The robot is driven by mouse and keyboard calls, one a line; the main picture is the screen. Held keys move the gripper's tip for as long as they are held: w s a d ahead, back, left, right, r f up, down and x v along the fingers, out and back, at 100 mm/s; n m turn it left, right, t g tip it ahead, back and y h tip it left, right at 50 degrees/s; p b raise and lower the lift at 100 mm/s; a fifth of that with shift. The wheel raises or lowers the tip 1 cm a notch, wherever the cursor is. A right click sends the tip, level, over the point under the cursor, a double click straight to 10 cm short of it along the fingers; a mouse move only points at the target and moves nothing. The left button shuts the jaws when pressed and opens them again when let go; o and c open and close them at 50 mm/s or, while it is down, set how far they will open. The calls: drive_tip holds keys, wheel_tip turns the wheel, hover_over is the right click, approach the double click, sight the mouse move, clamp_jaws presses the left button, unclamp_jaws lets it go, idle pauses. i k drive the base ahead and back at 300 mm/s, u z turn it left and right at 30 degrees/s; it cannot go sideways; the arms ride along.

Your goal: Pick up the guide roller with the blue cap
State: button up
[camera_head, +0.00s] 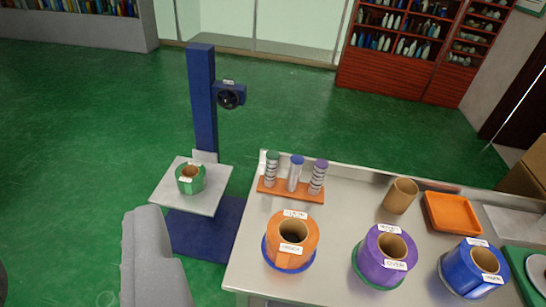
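The guide roller with the blue cap (295,175) stands upright in the middle of an orange rack (291,196) near the back left of the metal table. A roller with a green cap (272,170) stands at its left and one with a purple cap (318,178) at its right, with small gaps between them. The blue-capped roller's body is pale with a dark marking; its foot meets the rack. My gripper's fingers do not show; a grey rounded part, which looks like my own arm, rises at the lower left, clear of the rack.
On the metal table (345,205) stand orange (291,262), purple (370,268) and blue (462,280) rolls in front, a brown tube (400,195) and an orange tray (452,212) behind. A blue column stand (202,100) with a green roll (190,185) on its plate stands at left.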

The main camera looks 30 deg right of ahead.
sight(297, 160)
drive_tip(key=i, duration=1.15)
drive_tip(key=z, duration=0.1)
